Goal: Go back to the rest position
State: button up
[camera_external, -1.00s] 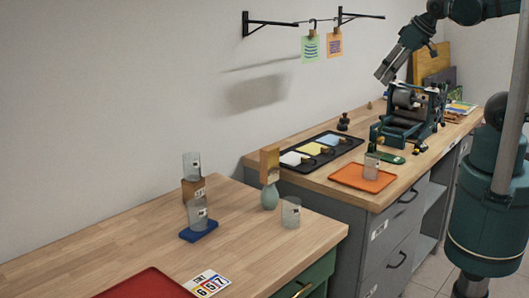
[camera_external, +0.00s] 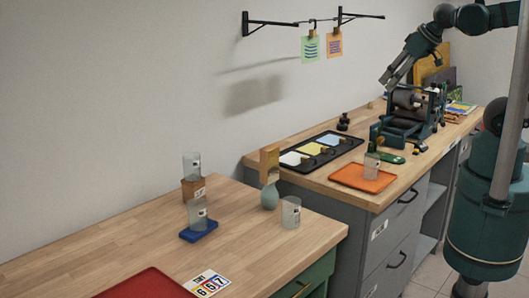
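My gripper (camera_external: 388,81) hangs in the air at the upper right, pointing down and to the left. It is above the back of the far bench, just up and left of the green press (camera_external: 405,115). I see nothing held in it, but its fingers are too small to tell whether they are open or shut. It appears apart from the press and the bench top.
An orange tray (camera_external: 345,181) with a clear glass (camera_external: 371,166) and a black tray (camera_external: 288,168) with coloured pads lie on the far bench.

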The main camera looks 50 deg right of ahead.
notch_tip(320, 180, down, 8)
jog(key=b, duration=0.7)
dwell(0.8)
